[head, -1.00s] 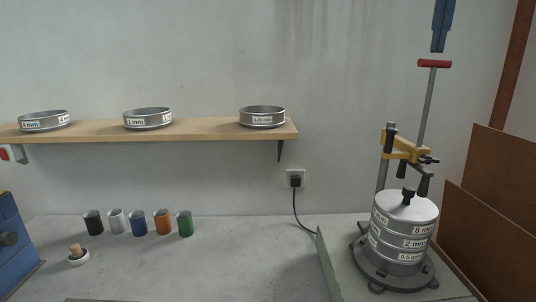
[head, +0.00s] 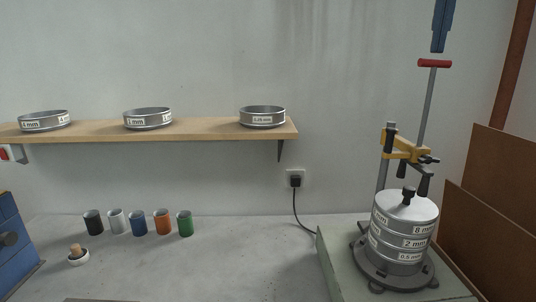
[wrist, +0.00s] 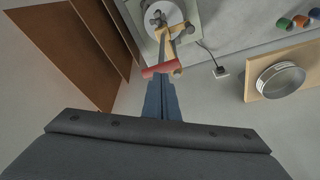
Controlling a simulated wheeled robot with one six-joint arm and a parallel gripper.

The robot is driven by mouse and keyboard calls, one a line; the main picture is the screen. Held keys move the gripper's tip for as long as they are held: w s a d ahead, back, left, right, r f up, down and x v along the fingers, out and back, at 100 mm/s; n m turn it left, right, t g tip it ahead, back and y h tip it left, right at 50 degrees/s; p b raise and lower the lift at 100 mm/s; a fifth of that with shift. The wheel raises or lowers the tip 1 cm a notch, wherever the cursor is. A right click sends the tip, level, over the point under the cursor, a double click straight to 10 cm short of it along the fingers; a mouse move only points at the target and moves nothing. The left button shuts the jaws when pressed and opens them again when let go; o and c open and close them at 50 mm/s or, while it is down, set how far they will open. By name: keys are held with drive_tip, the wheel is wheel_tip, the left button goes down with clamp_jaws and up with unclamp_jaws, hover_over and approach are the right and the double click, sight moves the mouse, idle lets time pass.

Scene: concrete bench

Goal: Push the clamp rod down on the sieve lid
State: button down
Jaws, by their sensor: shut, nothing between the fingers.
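The clamp rod (head: 428,105) stands raised in a yellow clamp bracket (head: 405,149), with a red T-handle (head: 434,63) on top. The rod's lower end (head: 423,187) hangs beside the lid's black knob, apart from the lid as far as I can tell. The sieve lid (head: 408,204) sits on a stack of labelled sieves (head: 401,239) on a round shaker base. My gripper (head: 438,50) is shut and empty, pointing down just above the red handle, with a small gap. In the wrist view the shut fingers (wrist: 164,83) reach toward the red handle (wrist: 161,68).
A wooden shelf (head: 200,130) with several sieves is on the wall to the left. Brown boards (head: 485,225) lean at the right. Several coloured cups and a mortar (head: 79,256) stand on the bench at left. The middle bench is clear.

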sight(436, 60)
drive_tip(key=shift+s+a+b+x, duration=0.1)
drive_tip(key=shift+s+b+x, duration=0.1)
drive_tip(key=shift+b+x, duration=0.65)
drive_tip(key=shift+s+a+b+x, duration=0.2)
drive_tip(key=shift+b+x, duration=0.3)
drive_tip(key=shift+x, duration=0.6)
drive_tip(key=shift+s+a+b+x, duration=0.1)
drive_tip(key=shift+s+b+x, duration=0.1)
drive_tip(key=shift+b+x, duration=0.65)
drive_tip(key=shift+f, duration=0.3)
drive_tip(key=shift+p, duration=0.3)
drive_tip(key=p+v, duration=0.2)
drive_tip(key=w+p+v, duration=0.1)
drive_tip(key=p+v, duration=0.1)
drive_tip(key=p, duration=0.1)
drive_tip(key=p+v, duration=0.3)
drive_tip(key=shift+w+d+r, duration=0.2)
drive_tip(key=shift+w+d, duration=0.05)
drive_tip(key=shift+d, duration=0.25)
drive_tip(key=shift+f, duration=0.1)
